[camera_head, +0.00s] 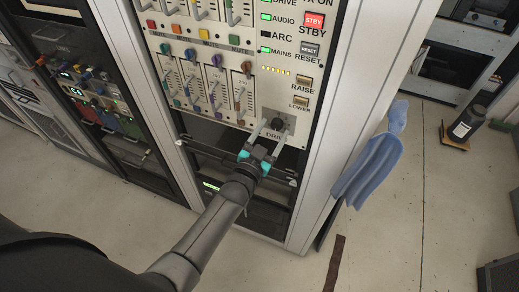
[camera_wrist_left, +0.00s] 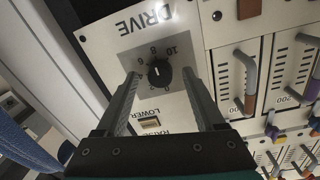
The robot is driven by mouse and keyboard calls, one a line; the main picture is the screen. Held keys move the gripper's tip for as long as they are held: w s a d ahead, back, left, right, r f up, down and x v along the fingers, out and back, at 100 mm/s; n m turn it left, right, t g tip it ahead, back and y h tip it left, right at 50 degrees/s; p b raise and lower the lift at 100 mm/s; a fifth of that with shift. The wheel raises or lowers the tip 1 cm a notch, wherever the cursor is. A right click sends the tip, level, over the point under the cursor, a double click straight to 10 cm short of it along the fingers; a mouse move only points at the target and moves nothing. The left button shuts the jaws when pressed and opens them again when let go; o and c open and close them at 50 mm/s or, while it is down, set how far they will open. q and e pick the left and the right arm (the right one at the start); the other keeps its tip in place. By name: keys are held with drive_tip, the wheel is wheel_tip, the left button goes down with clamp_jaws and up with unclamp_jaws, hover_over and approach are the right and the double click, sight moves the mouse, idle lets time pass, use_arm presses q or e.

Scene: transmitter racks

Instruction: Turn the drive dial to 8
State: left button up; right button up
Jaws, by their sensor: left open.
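The drive dial is a small round black knob with a light mark on a grey square plate, low on the rack's cream panel. It shows in the left wrist view (camera_wrist_left: 159,74) upside down under the label DRIVE, and in the head view (camera_head: 278,124). Numbers up to 10 ring it; the mark's exact reading is too small to tell. My left gripper (camera_head: 269,132) is open with its fingertips at the dial. In the left wrist view my left gripper (camera_wrist_left: 159,76) has one finger on each side of the dial, apart from it in the picture. My right gripper is out of view.
The RAISE (camera_head: 303,83) and LOWER (camera_head: 299,102) buttons sit just above the dial. Several coloured sliders (camera_head: 213,88) are to the left. A blue cloth (camera_head: 372,160) hangs at the rack's right side.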

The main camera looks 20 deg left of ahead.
use_arm(q)
drive_tip(key=s+a, duration=0.1)
drive_tip(key=s, duration=1.3)
drive_tip(key=shift+s+a, duration=0.15)
drive_tip(key=shift+s, duration=0.1)
drive_tip(key=s+f+g+b, duration=0.3)
drive_tip(key=f, duration=0.7)
drive_tip(key=s+f+g+b, duration=0.2)
drive_tip(key=s+f+b, duration=0.15)
drive_tip(key=f, duration=0.75)
drive_tip(key=s+f+g+b, duration=0.2)
drive_tip(key=f+g+b, duration=0.1)
drive_tip(key=f, duration=0.7)
drive_tip(key=s+a+f+n+g+y+b, duration=0.1)
drive_tip(key=s+f+g+b, duration=0.8)
drive_tip(key=s+f, duration=1.4)
drive_tip(key=shift+s+a+f+y, duration=0.25)
drive_tip(key=shift+a+f, duration=0.25)
drive_tip(key=shift+a, duration=0.4)
drive_tip(key=shift+w, duration=0.1)
